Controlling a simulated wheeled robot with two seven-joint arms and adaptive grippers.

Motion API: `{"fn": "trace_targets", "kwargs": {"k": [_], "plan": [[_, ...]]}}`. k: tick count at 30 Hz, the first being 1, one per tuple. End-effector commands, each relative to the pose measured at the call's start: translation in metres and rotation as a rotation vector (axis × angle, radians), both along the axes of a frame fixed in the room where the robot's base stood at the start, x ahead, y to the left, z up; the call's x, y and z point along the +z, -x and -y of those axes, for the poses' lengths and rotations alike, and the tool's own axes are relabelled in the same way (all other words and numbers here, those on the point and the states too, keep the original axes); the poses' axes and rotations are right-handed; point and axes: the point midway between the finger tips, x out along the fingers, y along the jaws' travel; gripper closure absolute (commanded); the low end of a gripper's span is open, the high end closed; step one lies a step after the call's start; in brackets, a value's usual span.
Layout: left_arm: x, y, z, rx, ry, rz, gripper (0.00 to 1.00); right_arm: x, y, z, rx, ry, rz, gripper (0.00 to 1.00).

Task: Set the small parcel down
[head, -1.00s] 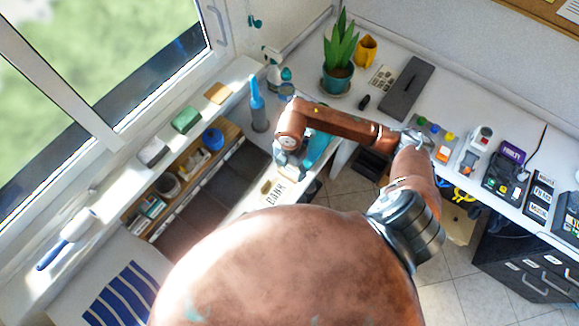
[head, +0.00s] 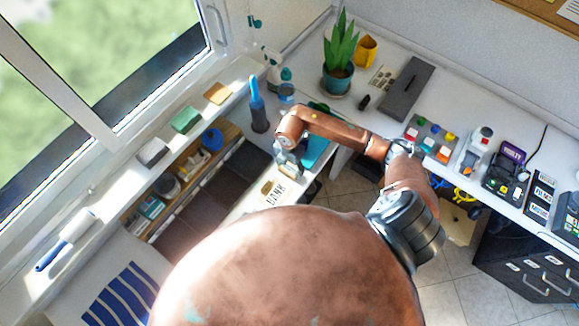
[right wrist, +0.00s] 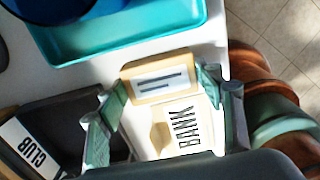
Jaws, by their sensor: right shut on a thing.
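The small parcel (right wrist: 160,79), a tan block with a white label and dark bars, is between the fingers of my right gripper (right wrist: 160,92) in the right wrist view. The gripper is shut on it. I cannot tell whether the parcel touches the surface below. In the head view my right gripper (head: 287,163) is above the white side top, just behind the BANK plate (head: 273,192); the parcel cannot be made out there. My left gripper is not in view.
A teal tray (right wrist: 120,40) with a blue round thing lies close by. A dark panel with a CLUB label (right wrist: 35,145) is at lower left.

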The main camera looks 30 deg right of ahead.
Motion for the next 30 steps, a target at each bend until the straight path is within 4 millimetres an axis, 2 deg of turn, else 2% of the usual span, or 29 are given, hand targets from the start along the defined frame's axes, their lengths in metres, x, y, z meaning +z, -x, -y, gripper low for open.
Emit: {"fn": "trace_targets", "kwargs": {"k": [4,5,12,23,26,30], "plan": [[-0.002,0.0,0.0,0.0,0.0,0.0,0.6,-0.003,0.0,0.0,-0.001,0.0,0.0,0.66],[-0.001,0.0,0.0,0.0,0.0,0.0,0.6,-0.003,0.0,0.0,-0.001,0.0,0.0,0.38],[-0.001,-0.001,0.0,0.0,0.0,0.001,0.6,-0.002,0.0,0.0,-0.001,0.0,0.0,0.22],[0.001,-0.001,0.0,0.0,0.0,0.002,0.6,0.004,-0.001,0.0,-0.001,0.001,0.001,0.22],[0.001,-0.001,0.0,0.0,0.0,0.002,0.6,0.017,-0.001,0.001,-0.001,0.002,0.004,0.22],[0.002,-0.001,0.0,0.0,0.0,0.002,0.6,0.045,-0.002,0.001,0.0,0.002,0.005,0.22]]}}
